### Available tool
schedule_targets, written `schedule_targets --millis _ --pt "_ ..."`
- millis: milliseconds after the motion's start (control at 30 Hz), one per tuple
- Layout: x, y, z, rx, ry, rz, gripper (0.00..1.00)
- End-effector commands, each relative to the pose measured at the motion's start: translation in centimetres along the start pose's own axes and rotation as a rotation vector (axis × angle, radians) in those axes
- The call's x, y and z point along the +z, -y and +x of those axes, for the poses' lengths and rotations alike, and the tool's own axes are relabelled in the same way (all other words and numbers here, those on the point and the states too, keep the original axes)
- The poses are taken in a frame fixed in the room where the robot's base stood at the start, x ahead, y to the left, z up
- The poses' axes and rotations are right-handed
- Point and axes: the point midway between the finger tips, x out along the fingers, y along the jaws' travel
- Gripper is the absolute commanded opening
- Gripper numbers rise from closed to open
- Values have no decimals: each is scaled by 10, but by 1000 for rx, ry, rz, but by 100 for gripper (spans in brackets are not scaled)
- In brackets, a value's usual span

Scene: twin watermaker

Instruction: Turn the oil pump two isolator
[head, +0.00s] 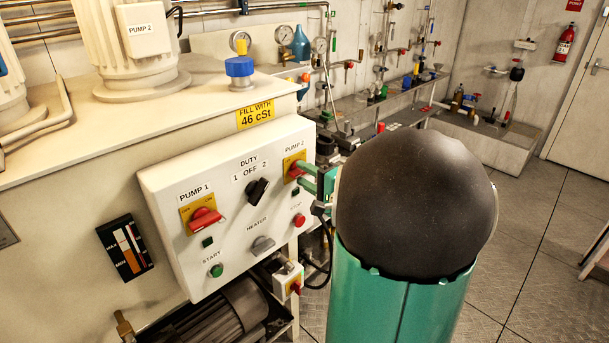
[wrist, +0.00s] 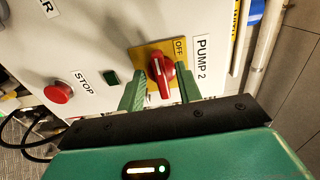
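The oil pump two isolator (wrist: 161,74) is a red rotary handle on a yellow plate (wrist: 142,55), beside a "PUMP 2" label. "OFF" is readable on the plate in the wrist view. The isolator also shows in the head view at the upper right of the white control panel (head: 291,163), partly hidden by my gripper (head: 306,176). In the wrist view my gripper (wrist: 160,76) is open, with one green finger on each side of the red handle. The fingers look slightly apart from it; contact is hard to judge.
A similar red Pump 1 isolator (head: 204,218), a black duty switch (head: 257,190) and a grey heater knob (head: 263,244) share the panel. A red stop button (wrist: 58,93) is near my gripper. A small switch box (head: 289,279) sits below.

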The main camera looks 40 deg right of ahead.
Motion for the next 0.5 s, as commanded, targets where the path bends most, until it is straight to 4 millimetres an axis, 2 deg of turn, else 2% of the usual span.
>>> schedule_targets --millis 500 --pt "0 0 -105 -1 -3 0 35"
